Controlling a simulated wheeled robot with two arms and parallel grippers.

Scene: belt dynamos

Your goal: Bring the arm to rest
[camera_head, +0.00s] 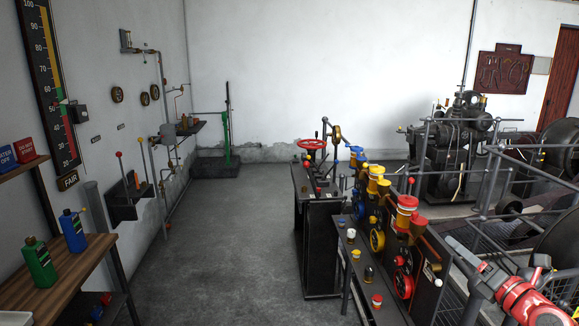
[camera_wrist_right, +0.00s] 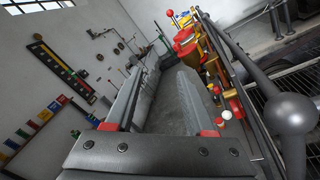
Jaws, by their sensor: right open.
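My right arm, red near its wrist, comes in at the lower right of the head view. My right gripper (camera_head: 466,262) is above and just right of the near end of the bench of dynamos (camera_head: 428,296). In the right wrist view its two grey fingers stand apart (camera_wrist_right: 160,88), with only floor showing between them, so it is open and empty. The red- and yellow-topped machines (camera_wrist_right: 188,48) show beyond the right finger in that view. My left gripper is not in view.
Railings and dark machinery (camera_head: 462,140) crowd the right side. In the wrist view a bar with a dark ball (camera_wrist_right: 290,114) is close on the right. A wooden shelf (camera_head: 75,262) with green and blue bottles is at left. The middle floor (camera_head: 220,245) is clear.

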